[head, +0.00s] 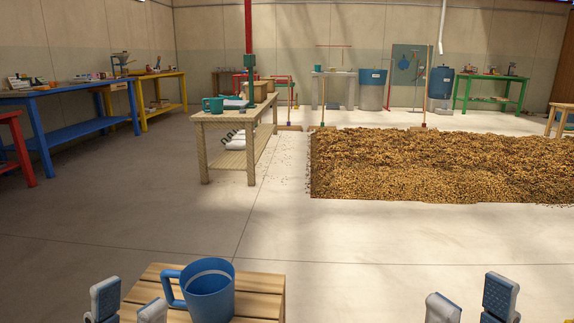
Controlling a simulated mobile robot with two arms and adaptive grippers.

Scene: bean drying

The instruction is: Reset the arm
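My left gripper (128,302) shows at the bottom left, its two grey-blue fingertips apart with nothing between them. It is beside the left edge of a slatted wooden stand (262,289). A blue mug (212,295) with its handle to the left stands upright on that stand, just right of my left gripper and apart from it. My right gripper (471,298) shows at the bottom right, its fingertips apart and empty, over the floor well right of the stand. The rest of both arms is below the picture.
A wide bed of brown beans (440,165) lies on the floor at the centre right. A wooden table (222,117) with a green mug (212,104) stands left of it. A blue workbench (75,92) is along the left wall. The floor between is clear.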

